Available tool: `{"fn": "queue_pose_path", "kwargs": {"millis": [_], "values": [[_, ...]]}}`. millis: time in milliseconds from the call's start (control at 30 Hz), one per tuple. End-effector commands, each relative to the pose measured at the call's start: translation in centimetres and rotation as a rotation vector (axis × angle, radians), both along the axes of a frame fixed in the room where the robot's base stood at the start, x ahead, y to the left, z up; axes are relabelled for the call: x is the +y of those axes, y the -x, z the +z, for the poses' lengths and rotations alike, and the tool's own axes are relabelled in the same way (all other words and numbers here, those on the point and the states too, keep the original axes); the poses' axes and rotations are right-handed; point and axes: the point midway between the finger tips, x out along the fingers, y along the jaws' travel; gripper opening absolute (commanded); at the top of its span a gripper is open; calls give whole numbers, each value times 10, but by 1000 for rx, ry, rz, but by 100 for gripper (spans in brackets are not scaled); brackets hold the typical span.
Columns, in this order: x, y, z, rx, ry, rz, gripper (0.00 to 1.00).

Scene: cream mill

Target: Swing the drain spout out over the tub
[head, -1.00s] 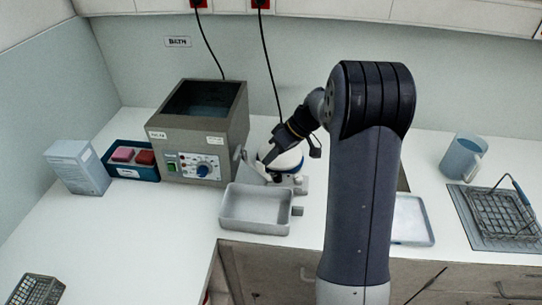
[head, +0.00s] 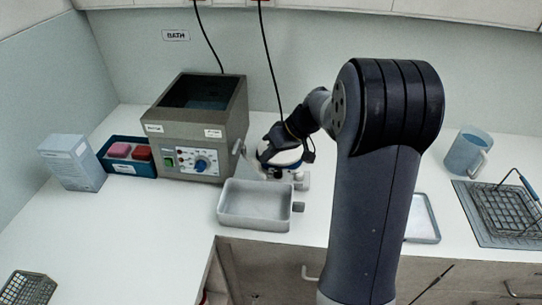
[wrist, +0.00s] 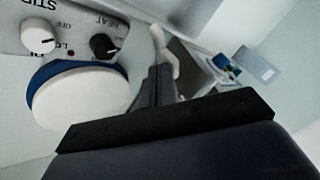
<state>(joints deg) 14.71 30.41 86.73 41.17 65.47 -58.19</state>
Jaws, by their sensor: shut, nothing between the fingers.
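The bath (head: 196,129) is a grey box with an open top and a front dial. A small pale spout (head: 237,147) shows at its right side, close to my gripper. A pale curved piece, likely the spout (wrist: 164,48), shows just beyond the fingertips in the wrist view; I cannot tell whether they touch. The tub (head: 254,222) is a shallow grey tray on the counter in front of the bath's right side. My gripper (head: 266,158) is shut and empty above the white-topped stirrer, behind the tub. It also shows in the wrist view (wrist: 158,80).
The stirrer (wrist: 80,98) has a white top, blue rim and knobs, right beside my gripper. A blue rack (head: 118,166) and a pale box (head: 72,163) stand left of the bath. A jug (head: 466,153) and wire basket (head: 505,210) are at right. The front-left counter is mostly clear.

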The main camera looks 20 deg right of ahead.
Motion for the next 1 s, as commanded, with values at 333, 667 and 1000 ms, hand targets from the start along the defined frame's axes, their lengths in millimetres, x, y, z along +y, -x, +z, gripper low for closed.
{"fn": "queue_pose_path", "kwargs": {"millis": [333, 667, 1000], "values": [[24, 14, -3, -4, 0, -297, 0], [40, 18, -2, -1, -1, -470, 0], [47, 19, 0, 0, 0, -467, 0]]}}
